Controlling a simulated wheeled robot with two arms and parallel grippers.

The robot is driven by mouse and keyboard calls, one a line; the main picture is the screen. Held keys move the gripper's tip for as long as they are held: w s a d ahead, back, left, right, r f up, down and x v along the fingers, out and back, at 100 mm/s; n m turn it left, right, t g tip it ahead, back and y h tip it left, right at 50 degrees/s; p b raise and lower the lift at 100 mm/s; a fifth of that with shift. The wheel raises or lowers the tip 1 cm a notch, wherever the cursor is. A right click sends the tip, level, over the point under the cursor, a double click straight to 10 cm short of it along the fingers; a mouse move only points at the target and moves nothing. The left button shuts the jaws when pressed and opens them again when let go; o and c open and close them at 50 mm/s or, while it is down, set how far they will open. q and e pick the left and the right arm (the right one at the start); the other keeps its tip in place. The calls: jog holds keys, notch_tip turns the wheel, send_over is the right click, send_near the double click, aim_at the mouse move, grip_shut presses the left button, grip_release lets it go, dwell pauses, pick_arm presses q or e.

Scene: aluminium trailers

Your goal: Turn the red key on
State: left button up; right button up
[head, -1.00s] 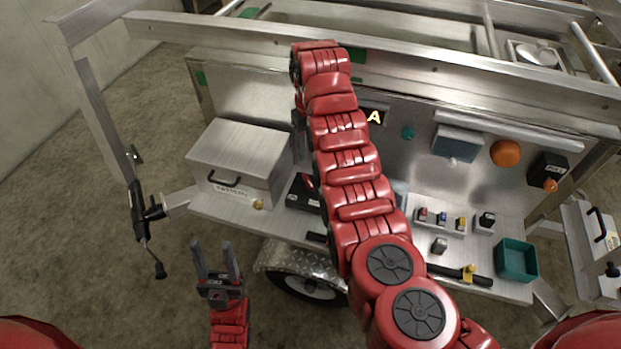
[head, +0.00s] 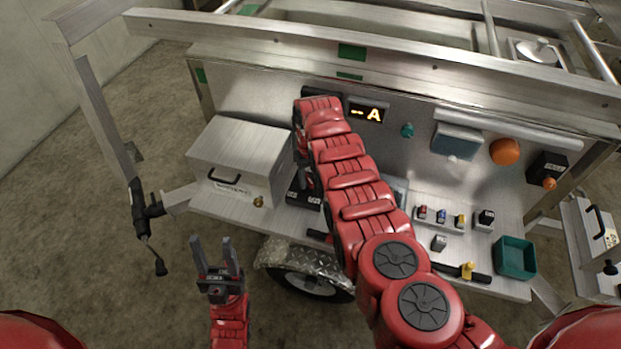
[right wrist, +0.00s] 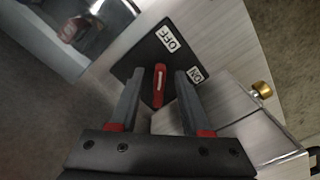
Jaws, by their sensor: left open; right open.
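The red key (right wrist: 159,86) stands on a black switch plate (right wrist: 146,58) in the right wrist view. The plate has a white OFF label (right wrist: 168,39) and a white ON label (right wrist: 196,75). My right gripper (right wrist: 160,72) is open, with one finger on each side of the key and a visible gap to both. In the head view the plate (head: 297,192) shows partly beside my right arm, which hides the key and most of that gripper. My left gripper (head: 213,240) is open and empty, in front of the trailer.
A metal box (head: 240,160) with a black handle stands just left of the plate; a brass knob (right wrist: 262,89) is close by. A lit display (head: 366,113) is on the back panel. A teal bin (head: 516,258) and small coloured switches (head: 441,217) are to the right.

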grip_shut()
